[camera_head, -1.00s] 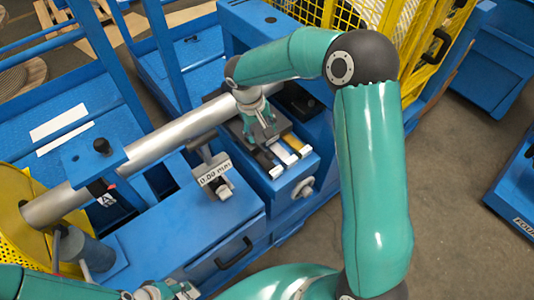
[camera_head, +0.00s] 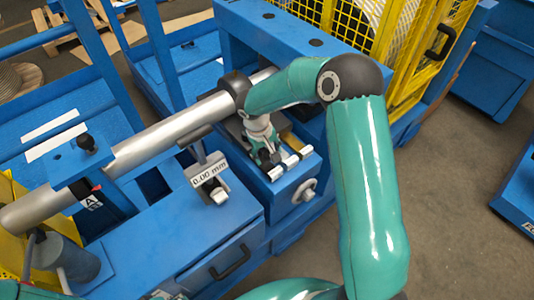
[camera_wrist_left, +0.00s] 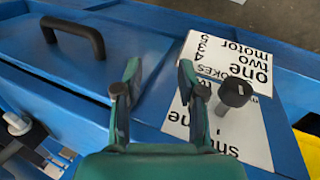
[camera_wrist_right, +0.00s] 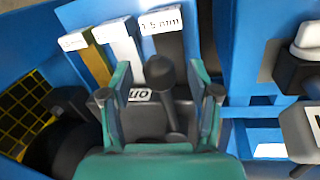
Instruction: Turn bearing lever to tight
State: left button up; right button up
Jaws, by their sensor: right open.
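My right gripper (camera_head: 265,155) points down over the blue block with the shim slots. In the right wrist view its fingers (camera_wrist_right: 160,92) are apart. A dark lever with a rounded knob (camera_wrist_right: 160,72) stands between them, not visibly gripped. A partly hidden white label (camera_wrist_right: 139,95) lies behind the lever. I cannot tell for certain which knob is the bearing lever.
The silver shaft (camera_head: 170,138) runs diagonally past the blue block. A gauge labelled 0.00 mm (camera_head: 208,175) stands left of my right gripper. Yellow (camera_wrist_right: 95,62) and white (camera_wrist_right: 122,50) strips lie near its fingers. A black drawer handle (camera_head: 230,262) sits in front.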

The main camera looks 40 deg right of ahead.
grip_shut()
jog(key=shift+d, duration=0.1)
dwell(0.3)
